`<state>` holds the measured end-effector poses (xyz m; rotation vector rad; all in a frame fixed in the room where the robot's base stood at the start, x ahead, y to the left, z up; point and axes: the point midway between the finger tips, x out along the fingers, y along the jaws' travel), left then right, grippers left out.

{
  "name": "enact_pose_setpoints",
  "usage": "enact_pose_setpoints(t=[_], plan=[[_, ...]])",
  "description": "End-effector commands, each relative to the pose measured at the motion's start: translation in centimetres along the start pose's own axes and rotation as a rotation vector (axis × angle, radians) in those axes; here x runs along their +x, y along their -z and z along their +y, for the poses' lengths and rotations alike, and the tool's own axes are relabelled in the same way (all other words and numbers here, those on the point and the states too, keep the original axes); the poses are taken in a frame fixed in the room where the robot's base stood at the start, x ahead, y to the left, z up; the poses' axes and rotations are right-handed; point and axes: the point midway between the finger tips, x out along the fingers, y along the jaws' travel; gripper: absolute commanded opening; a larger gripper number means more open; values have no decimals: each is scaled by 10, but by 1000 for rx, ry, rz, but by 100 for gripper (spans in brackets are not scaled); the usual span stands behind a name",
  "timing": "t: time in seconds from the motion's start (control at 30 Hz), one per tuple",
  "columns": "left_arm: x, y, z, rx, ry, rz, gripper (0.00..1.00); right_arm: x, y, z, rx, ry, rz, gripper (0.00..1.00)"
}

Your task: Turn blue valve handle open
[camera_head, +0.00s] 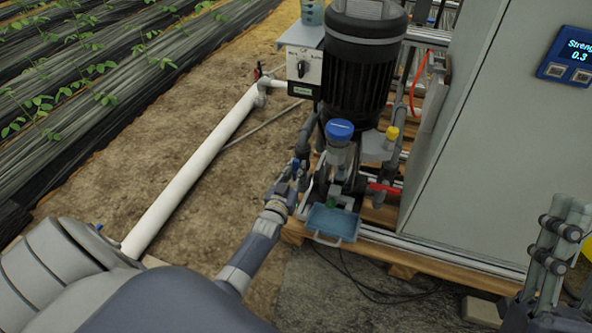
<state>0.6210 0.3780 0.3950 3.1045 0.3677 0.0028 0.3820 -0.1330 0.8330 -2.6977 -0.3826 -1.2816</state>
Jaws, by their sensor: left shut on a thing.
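My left arm reaches in from the lower left to the pipework in front of the black pump. My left gripper (299,172) is shut on the blue valve handle (295,164), at the left side of the skid. Only a small blue part of the handle shows; the fingers hide the rest, and its angle is hard to tell. Part of my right gripper (556,240) shows at the right edge, away from the valve, cut off by the frame; its jaw opening is unclear.
A blue-capped filter housing (339,131) stands right of the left gripper, with a blue tray (332,223) below. A red handle (384,189) and yellow cap (392,133) lie further right. The grey cabinet (470,150) blocks the right side. A white pipe (190,173) crosses bare soil at left.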

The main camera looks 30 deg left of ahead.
Motion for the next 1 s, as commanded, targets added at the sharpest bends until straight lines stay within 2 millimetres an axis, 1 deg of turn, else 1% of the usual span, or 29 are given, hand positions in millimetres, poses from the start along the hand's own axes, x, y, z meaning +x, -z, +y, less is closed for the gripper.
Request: enact_pose_setpoints(t=[0.2, 0.23, 0.3, 0.63, 0.73, 0.87, 1.0], plan=[[0, -1, 1, -2, 0, -2, 0, 0, 0, 0, 0, 0, 0, 40], [0, -1, 1, -2, 0, -2, 20, 0, 0, 0, 0, 0, 0, 40], [0, -1, 0, -2, 0, -2, 35, 0, 0, 0, 0, 0, 0, 40], [-1, 0, 0, 0, 0, -1, 35, 0, 0, 0, 0, 0, 0, 40], [-6, -2, 0, 0, 0, -2, 35, 0, 0, 0, 0, 0, 0, 40], [-21, -2, 0, 0, 0, -2, 35, 0, 0, 0, 0, 0, 0, 40], [-47, -2, 0, 1, 0, -4, 35, 0, 0, 0, 0, 0, 0, 40]])
